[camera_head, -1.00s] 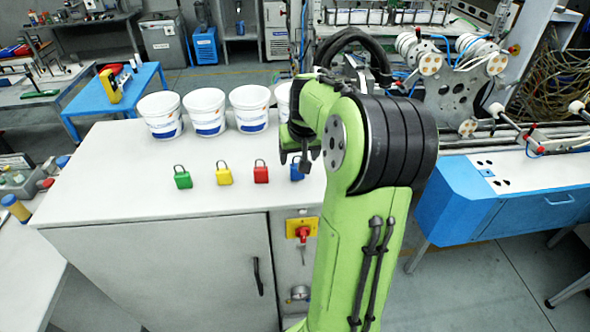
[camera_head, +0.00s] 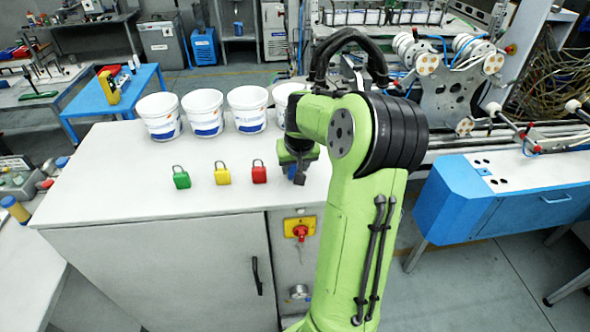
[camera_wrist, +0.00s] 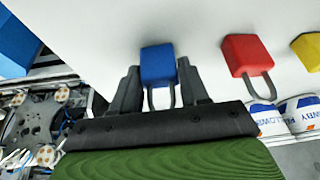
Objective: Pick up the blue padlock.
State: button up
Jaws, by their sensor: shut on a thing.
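The blue padlock (camera_wrist: 158,65) is in the wrist view, between the two dark fingers of my gripper (camera_wrist: 158,85). Its shackle points toward the palm. My gripper is shut on it. In the head view my gripper (camera_head: 299,172) is low over the white cabinet top, at the right end of the padlock row. A small part of the blue padlock (camera_head: 292,172) shows there, mostly hidden by my gripper. I cannot tell whether it touches the top.
A red padlock (camera_head: 259,172), a yellow padlock (camera_head: 222,173) and a green padlock (camera_head: 181,178) stand left of my gripper on the white cabinet top (camera_head: 130,200). Several white buckets (camera_head: 203,113) stand behind them. The front of the top is clear.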

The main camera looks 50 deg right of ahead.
notch_tip(320, 180, up, 10)
jog(key=shift+p, duration=0.3)
